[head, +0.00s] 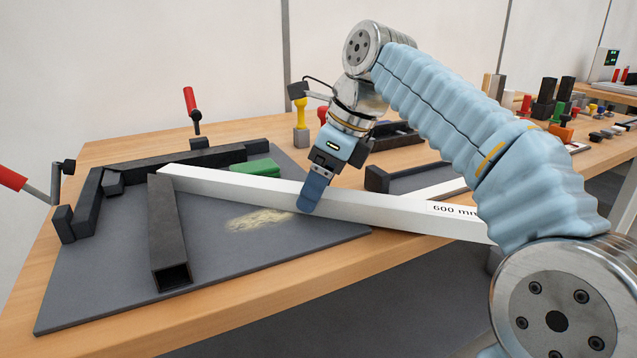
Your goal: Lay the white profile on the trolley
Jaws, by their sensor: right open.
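The white profile (240,187) is a long bar with a "600 mm" label near its right end. It lies across the grey mat, and its right part passes beyond the mat and behind my arm. Its left end is at the top of a black square tube (168,235). My right gripper (312,193) is open at the middle of the profile, with one blue finger in front of its near side. The other finger is hidden, and I cannot tell whether they touch. My left gripper is not in view. I cannot make out a trolley.
The grey mat (90,275) has black stop bars (160,163), a green block (255,168) and pale dust (260,219). Red-handled clamps (191,105) stand at its edges. Another white piece (440,190) lies at right. Several small parts crowd the back right of the bench.

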